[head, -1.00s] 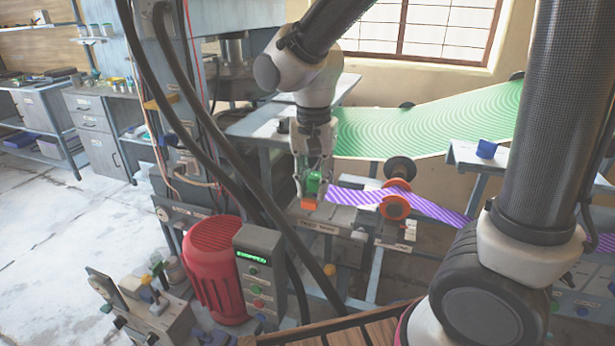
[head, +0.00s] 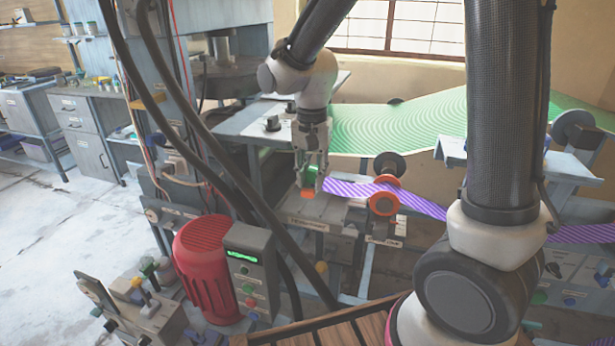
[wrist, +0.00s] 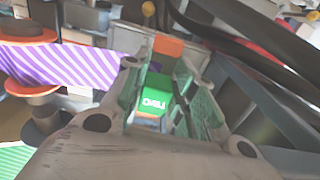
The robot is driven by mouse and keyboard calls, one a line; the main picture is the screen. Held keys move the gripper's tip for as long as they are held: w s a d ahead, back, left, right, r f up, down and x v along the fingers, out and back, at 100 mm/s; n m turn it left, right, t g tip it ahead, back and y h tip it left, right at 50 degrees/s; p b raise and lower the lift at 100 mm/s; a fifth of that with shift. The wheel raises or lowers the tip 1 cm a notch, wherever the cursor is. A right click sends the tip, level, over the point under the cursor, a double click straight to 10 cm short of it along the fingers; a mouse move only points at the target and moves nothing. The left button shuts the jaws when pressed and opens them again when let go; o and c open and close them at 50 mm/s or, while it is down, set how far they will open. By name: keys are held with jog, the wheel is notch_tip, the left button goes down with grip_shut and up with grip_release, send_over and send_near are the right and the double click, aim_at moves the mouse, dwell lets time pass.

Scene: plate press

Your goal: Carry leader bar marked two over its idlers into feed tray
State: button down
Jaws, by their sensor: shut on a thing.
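My gripper (head: 312,172) is shut on a leader bar with a green body (head: 312,177) and an orange end (head: 308,192). In the wrist view the bar's green face (wrist: 152,102) sits between the fingers; its white lettering is not clearly readable. The purple-striped web (head: 345,188) runs from the bar to the right, by an idler with orange flanges (head: 384,203), and continues behind my arm. The grey feed tray (head: 320,212), with a label on its front, lies below the bar. The bar appears slightly above it; contact is hard to tell.
A green patterned web (head: 400,128) spans behind. Dark hoses (head: 215,160) hang in front on the left. A red motor (head: 203,268) and a control box with a lit green display (head: 248,262) stand in front. Open floor lies left.

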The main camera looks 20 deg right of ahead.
jog(key=shift+w+d+f, duration=0.35)
jog(key=shift+w+d, duration=0.05)
jog(key=shift+w, duration=0.15)
jog(key=shift+w+d+f, duration=0.3)
jog(key=shift+w+d, duration=0.05)
jog(key=shift+w, duration=0.15)
notch_tip(320, 180, down, 3)
jog(key=shift+r, duration=0.1)
jog(key=shift+f, duration=1.25)
jog(key=c, duration=1.1)
grip_release()
jog(key=shift+r, duration=0.1)
